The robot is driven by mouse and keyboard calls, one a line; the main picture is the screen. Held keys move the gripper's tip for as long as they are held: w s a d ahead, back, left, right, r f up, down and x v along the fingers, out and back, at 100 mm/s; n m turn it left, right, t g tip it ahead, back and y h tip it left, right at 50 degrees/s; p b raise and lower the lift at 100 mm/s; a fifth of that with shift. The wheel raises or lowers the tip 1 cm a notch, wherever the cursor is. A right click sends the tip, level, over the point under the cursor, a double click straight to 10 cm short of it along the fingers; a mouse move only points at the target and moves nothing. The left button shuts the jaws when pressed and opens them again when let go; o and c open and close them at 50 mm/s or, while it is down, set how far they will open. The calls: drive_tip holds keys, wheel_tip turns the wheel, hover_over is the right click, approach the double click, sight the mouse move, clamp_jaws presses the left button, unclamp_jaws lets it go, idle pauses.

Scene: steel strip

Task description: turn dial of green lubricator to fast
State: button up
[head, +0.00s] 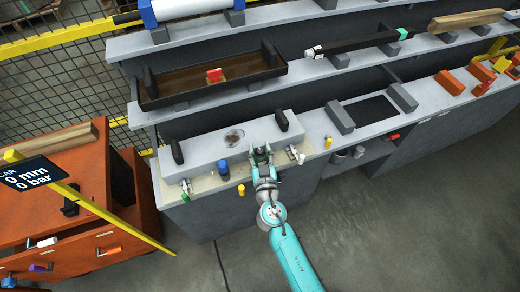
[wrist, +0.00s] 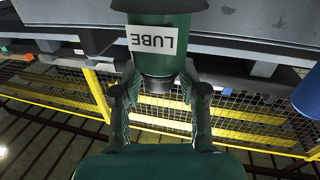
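The green lubricator (wrist: 166,62) fills the upper middle of the wrist view, with a white LUBE label (wrist: 152,39) that appears upside down. A dark, narrower part (wrist: 160,82), perhaps the dial, is at its lower end; its setting is not readable. My gripper (wrist: 160,92) has its fingers apart, one on each side of this end. I cannot tell whether either finger touches it. In the head view my gripper (head: 262,152) is at the front edge of the lowest bench, and the lubricator cannot be made out there.
A blue cylinder (head: 223,170) stands left of my gripper on the bench front; a yellow-topped part (head: 241,190) is nearer. Metal fittings (head: 296,155) and a yellow cylinder (head: 328,142) are to the right. A black sign (head: 40,172) on a yellow post reads 0 mm, 0 bar.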

clamp_jaws()
drive_tip(key=shift+a+m+h, duration=0.1)
drive_tip(key=shift+m+h, duration=0.2)
drive_tip(key=m+h, duration=0.1)
drive_tip(key=h, duration=0.1)
drive_tip(key=shift+m+h, duration=0.3)
drive_tip(key=m+g+h, duration=0.1)
drive_tip(key=m+h, duration=0.2)
drive_tip(key=h, duration=0.1)
drive_tip(key=shift+h, duration=0.4)
drive_tip(key=shift+m+g+h, duration=1.7)
drive_tip(key=shift+m+h, duration=0.2)
drive_tip(key=shift+h, duration=0.5)
drive_tip(key=shift+o, duration=2.2)
unclamp_jaws()
